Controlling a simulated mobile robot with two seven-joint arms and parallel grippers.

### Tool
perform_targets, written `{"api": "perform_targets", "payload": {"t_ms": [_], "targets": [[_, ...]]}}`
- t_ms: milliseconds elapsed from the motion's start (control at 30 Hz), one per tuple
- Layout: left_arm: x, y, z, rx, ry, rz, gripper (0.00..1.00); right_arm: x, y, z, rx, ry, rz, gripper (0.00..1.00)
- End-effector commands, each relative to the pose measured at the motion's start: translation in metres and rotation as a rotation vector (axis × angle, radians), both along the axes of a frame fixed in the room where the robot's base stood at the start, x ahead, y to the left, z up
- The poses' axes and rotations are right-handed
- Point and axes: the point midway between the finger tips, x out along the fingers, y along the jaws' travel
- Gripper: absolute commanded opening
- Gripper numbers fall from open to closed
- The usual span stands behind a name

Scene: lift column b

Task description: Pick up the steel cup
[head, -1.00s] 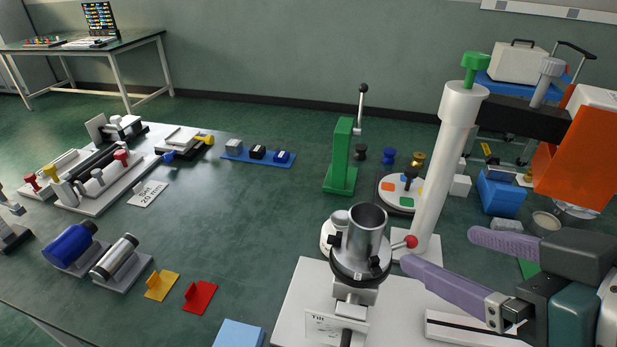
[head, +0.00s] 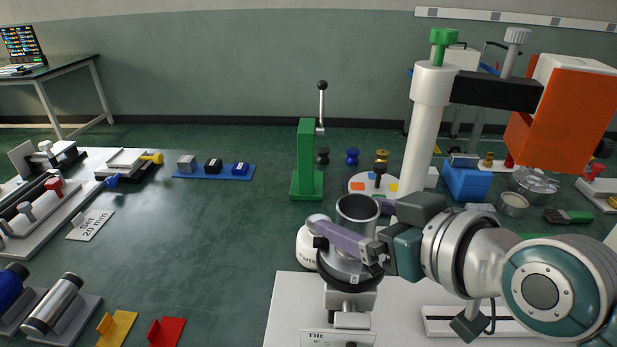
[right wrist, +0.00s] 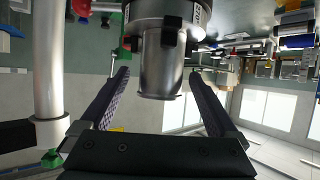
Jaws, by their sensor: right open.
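The steel cup (head: 358,211) is a grey metal cylinder. It stands upright in a round holder (head: 350,268) with black clamp knobs on a tilt stage. My right gripper (head: 348,216) is open at the cup's height. One purple finger passes in front of the cup; the other is mostly hidden behind it. In the right wrist view the cup (right wrist: 160,65) appears upside down between the two fingers of the right gripper (right wrist: 158,76), with visible gaps on both sides. My left gripper is not in view.
A white column (head: 427,125) with a dark arm and an orange-and-white box (head: 565,110) stands behind my right arm. A green lever press (head: 307,165) is behind the cup. The dark table (head: 220,235) is open to the left.

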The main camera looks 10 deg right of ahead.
Motion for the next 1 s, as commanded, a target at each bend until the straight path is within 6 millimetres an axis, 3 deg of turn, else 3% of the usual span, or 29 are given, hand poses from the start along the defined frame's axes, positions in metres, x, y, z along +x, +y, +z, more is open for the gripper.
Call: {"api": "perform_targets", "payload": {"t_ms": [333,1000], "targets": [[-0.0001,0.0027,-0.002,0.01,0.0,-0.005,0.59,0.0069,0.0025,-0.0035,-0.001,0.0,0.0,0.94],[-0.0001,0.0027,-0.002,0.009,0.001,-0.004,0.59,0.0065,0.0021,-0.0035,-0.001,0.001,0.0,0.18]]}}
